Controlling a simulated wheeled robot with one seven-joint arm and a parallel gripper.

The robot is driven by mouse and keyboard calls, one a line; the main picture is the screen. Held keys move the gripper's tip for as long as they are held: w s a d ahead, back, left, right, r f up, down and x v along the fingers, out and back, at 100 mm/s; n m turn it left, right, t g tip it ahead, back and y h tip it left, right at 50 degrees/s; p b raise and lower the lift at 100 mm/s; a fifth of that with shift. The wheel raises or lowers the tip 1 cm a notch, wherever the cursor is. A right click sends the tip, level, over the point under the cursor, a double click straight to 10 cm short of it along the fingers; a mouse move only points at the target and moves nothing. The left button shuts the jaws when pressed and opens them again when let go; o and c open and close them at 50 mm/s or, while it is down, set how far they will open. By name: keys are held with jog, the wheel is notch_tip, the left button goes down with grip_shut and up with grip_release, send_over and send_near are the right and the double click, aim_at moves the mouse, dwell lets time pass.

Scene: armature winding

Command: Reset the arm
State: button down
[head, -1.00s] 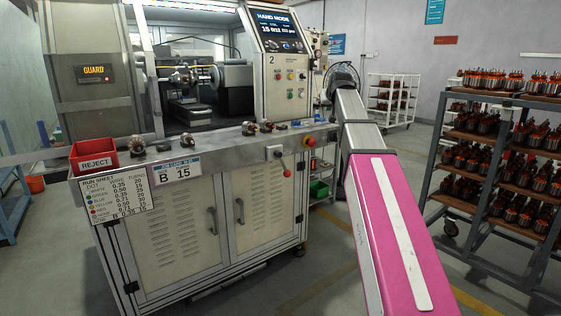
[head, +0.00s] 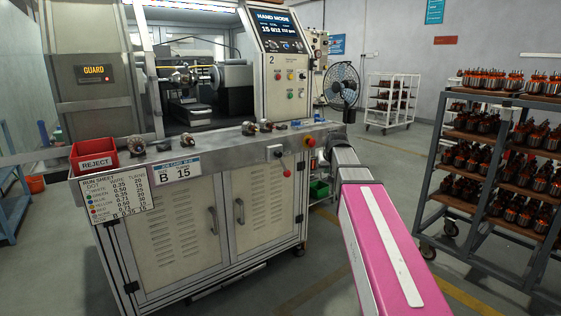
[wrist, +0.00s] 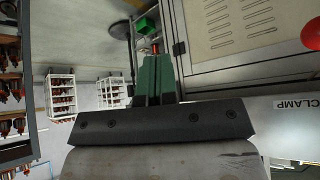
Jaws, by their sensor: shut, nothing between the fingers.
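My arm reaches forward in the head view as a pink and white link with a grey end, to the right of the winding machine (head: 262,207). My gripper is not visible beyond that end in the head view. In the wrist view my gripper (wrist: 155,60) shows as two dark green fingers pressed together, with nothing between them. They point toward the floor and cabinet side. The machine's cabinet doors (wrist: 245,25) show upper right in the wrist view, apart from the fingers.
A red knob (wrist: 311,32) and a CLAMP label (wrist: 298,103) lie at the wrist view's right. In the head view, a red REJECT bin (head: 95,158) and several armatures sit on the machine's ledge. A loaded rack (head: 505,95) stands right, a fan (head: 342,84) behind. Floor between is clear.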

jog(key=s+f+g, duration=0.7)
jog(key=s+f, duration=2.1)
jog(key=f, duration=0.3)
jog(key=shift+a+m+h, duration=0.15)
jog(key=shift+m+h, duration=0.15)
jog(key=shift+f, duration=0.1)
